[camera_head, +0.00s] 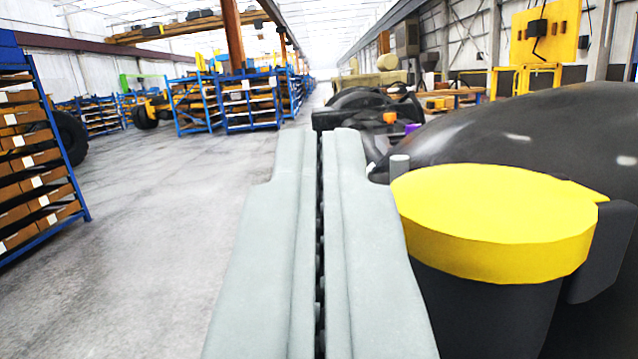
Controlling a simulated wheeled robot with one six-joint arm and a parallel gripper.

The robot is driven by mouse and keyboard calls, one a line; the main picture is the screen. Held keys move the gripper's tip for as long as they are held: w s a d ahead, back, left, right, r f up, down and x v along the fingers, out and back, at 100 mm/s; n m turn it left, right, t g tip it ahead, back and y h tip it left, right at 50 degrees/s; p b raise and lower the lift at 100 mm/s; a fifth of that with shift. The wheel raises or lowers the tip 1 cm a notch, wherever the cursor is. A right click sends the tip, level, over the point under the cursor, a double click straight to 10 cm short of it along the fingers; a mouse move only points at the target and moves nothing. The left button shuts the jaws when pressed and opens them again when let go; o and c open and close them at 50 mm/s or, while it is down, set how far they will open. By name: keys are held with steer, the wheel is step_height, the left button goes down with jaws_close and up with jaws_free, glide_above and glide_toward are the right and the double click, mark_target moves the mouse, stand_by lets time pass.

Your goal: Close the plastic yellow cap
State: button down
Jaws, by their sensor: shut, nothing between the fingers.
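The yellow plastic cap (490,205) is at the right of the view, a round flat lid. It sits level over the top of a dark cylindrical neck (485,310) and appears to cover it. A dark bracket or hinge piece (603,250) is at its right side. My gripper (335,135) is in the middle of the view, its two grey fingers shut together with nothing between them. The gripper is to the left of the cap, and its right finger overlaps the cap's left edge in the picture. I cannot tell whether they touch.
A large dark rounded body (530,125) stands behind the cap. A small grey post (399,166) rises at the cap's left. Blue shelves with boxes (35,160) stand at the left, and more racks (235,100) farther back. The grey floor (160,230) at left is open.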

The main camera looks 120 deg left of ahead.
steer(key=shift+s+f, duration=0.1)
steer(key=shift+f, duration=0.25)
steer(key=shift+f, duration=0.15)
stand_by(0.4)
